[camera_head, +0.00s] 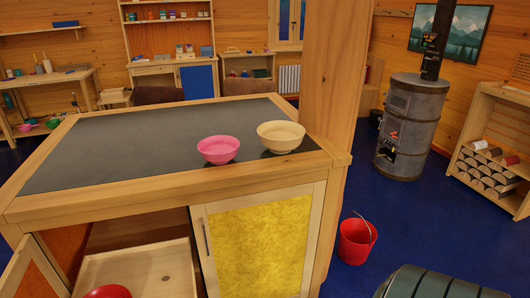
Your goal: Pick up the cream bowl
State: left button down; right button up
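The cream bowl (281,137) stands upright on the dark top of the wooden cabinet island (110,150), near its right front corner and close to a thick wooden post. A pink bowl (218,150) stands just left of it on the same top, with its rim close to the cream bowl. Neither of my grippers is in the head view.
The wooden post (335,70) rises behind the cream bowl's right side. Below, the left cabinet door (33,272) is open, showing a drawer (140,270) with a red bowl (108,292). A red bucket (356,240) stands on the blue floor at right.

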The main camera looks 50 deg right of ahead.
aim_at(280, 137)
jog(key=z, duration=1.55)
jog(key=i+l, duration=0.15)
jog(key=l, duration=0.15)
jog(key=i+l, duration=0.15)
jog(key=l, duration=0.15)
